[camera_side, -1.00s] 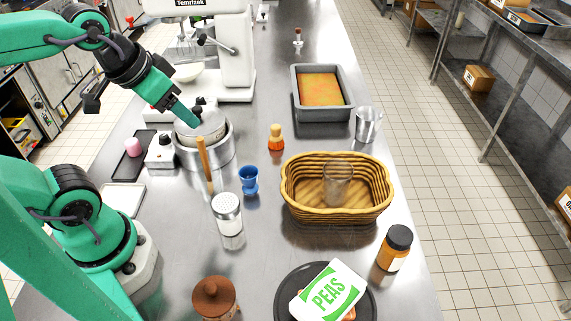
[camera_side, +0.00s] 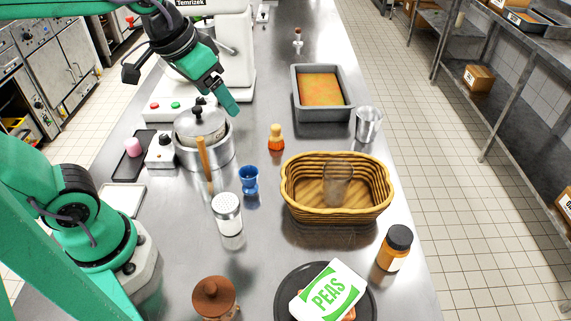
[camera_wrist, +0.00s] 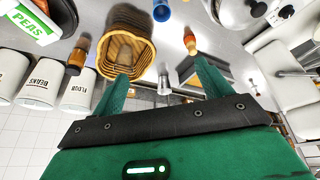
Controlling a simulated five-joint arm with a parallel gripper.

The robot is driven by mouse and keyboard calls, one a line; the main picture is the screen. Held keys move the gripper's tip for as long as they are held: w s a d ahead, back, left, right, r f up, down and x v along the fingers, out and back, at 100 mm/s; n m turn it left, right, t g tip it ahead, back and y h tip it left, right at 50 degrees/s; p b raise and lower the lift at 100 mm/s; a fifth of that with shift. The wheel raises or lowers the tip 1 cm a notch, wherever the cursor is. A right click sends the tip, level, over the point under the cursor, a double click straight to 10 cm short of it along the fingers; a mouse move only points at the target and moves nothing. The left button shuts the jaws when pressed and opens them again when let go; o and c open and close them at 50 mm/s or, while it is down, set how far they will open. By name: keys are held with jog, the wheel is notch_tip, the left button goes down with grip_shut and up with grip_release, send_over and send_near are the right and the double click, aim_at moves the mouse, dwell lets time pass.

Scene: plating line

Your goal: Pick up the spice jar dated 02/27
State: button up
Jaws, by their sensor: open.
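An orange-brown jar with a black lid and a pale label (camera_side: 394,250) stands upright at the right front of the counter. It also shows at the upper left of the wrist view (camera_wrist: 78,53). No date on it is readable in either view. My gripper (camera_side: 232,106) is raised above the counter, right of the steel pot, well away from the jar. In the wrist view my gripper (camera_wrist: 162,70) has its two green fingers wide apart with nothing held between them.
A wicker basket (camera_side: 298,203) holding a clear glass stands mid-counter. A peas bag (camera_side: 335,288) lies on a dark plate.

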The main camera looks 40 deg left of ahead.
jog(key=w+d+m+g, duration=0.1)
jog(key=w+d+g, duration=0.1)
jog(key=w+d, duration=0.55)
jog(key=m+g, duration=0.2)
jog(key=g, duration=0.1)
send_near(402, 234)
jog(key=shift+y, duration=0.4)
notch_tip(402, 234, down, 6)
jog(key=shift+s+d+r, duration=0.1)
jog(key=shift+r, duration=0.1)
jog(key=shift+d+f, duration=0.2)
jog(key=shift+s+f, duration=0.1)
jog(key=shift+f, duration=1.2)
jog(key=shift+s+a+f, duration=0.15)
jog(key=shift+f, duration=2.45)
